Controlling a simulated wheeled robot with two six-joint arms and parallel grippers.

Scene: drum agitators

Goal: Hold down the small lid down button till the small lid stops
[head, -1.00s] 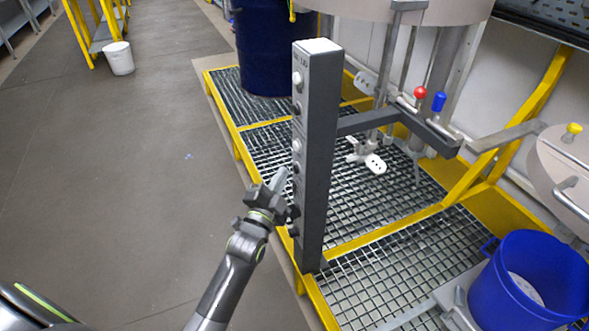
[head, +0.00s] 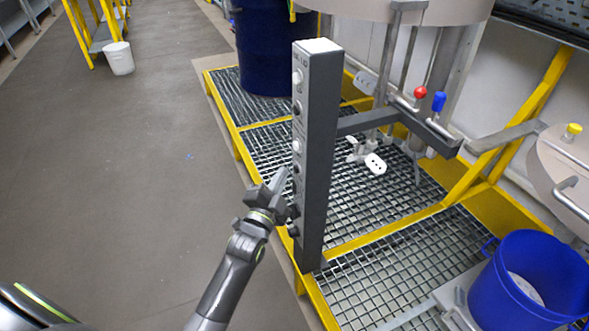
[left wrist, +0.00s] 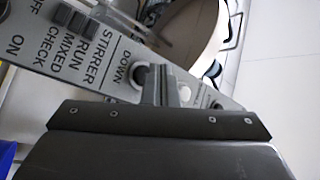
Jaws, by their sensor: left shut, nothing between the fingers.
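The grey control post (head: 318,160) stands upright in the middle of the head view, with a column of buttons on its left face. My left gripper (head: 279,180) is shut and empty, its tips close to the post's lower buttons. In the left wrist view the shut fingertips (left wrist: 158,78) overlap the panel (left wrist: 75,50) beside a dark round button (left wrist: 138,74) near the word DOWN. A pale button (left wrist: 184,92) shows on their other side. I cannot tell whether the tips press a button. Which lid is the small one is unclear. My right gripper is not in view.
A round lid (head: 575,165) with a yellow knob is at the right, above a blue bucket (head: 530,280). A dark blue drum (head: 262,50) stands behind the post. Yellow-edged grating (head: 400,240) lies around it.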

